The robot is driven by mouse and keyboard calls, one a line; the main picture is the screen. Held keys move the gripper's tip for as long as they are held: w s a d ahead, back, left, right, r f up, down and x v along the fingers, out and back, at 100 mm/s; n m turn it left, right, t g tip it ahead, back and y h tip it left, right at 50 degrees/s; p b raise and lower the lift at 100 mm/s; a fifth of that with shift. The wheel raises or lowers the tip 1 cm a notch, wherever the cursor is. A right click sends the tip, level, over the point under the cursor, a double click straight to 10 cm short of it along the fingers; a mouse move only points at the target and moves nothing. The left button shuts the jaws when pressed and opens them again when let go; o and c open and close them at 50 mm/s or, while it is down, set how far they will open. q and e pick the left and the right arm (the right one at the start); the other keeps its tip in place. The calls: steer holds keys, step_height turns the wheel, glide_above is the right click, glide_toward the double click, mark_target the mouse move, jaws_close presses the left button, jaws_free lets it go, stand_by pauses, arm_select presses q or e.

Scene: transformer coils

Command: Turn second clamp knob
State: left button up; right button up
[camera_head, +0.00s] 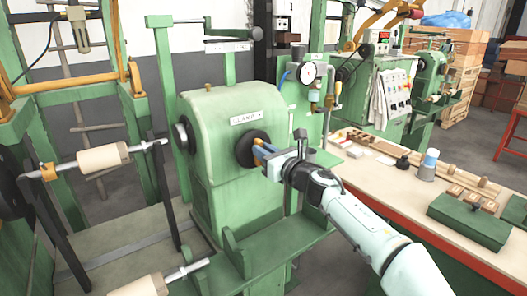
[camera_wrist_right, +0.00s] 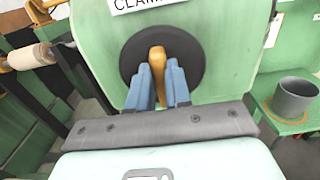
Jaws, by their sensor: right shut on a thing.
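A green machine housing (camera_head: 215,110) carries a white label that reads in part "CLAMP". On its front is a round black disc (camera_head: 247,148) with a yellow-orange knob handle, the clamp knob. In the right wrist view the knob handle (camera_wrist_right: 157,65) stands upright in front of the black disc (camera_wrist_right: 130,58). My right gripper (camera_head: 263,149) reaches in from the lower right. Its blue fingers, also in the right wrist view (camera_wrist_right: 160,85), are shut on the handle from both sides. My left gripper is not in view.
A workbench (camera_head: 350,172) with a red edge stands at the right, holding a green box (camera_head: 478,222), a blue-capped bottle (camera_head: 429,163) and small parts. A pressure gauge (camera_head: 307,73) is right of the housing. Wooden coils on shafts (camera_head: 103,158) are at the left. A grey cup (camera_wrist_right: 295,97) shows in the wrist view.

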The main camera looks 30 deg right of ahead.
jaws_close()
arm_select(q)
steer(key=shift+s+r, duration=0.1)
arm_select(e)
steer(key=shift+m, duration=0.3)
arm_select(q)
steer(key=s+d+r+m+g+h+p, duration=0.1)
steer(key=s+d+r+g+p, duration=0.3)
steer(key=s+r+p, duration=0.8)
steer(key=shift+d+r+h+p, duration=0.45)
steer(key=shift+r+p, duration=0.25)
steer(key=shift+p, duration=0.25)
arm_select(e)
steer(key=shift+d+f+m, duration=0.1)
steer(key=shift+f+m, duration=0.35)
steer(key=shift+m, duration=4.8)
steer(key=shift+d+f+m, duration=0.1)
steer(key=shift+f+m, duration=0.4)
steer(key=shift+m, duration=4.7)
steer(key=shift+f+m, duration=0.45)
steer(key=shift+m, duration=4.8)
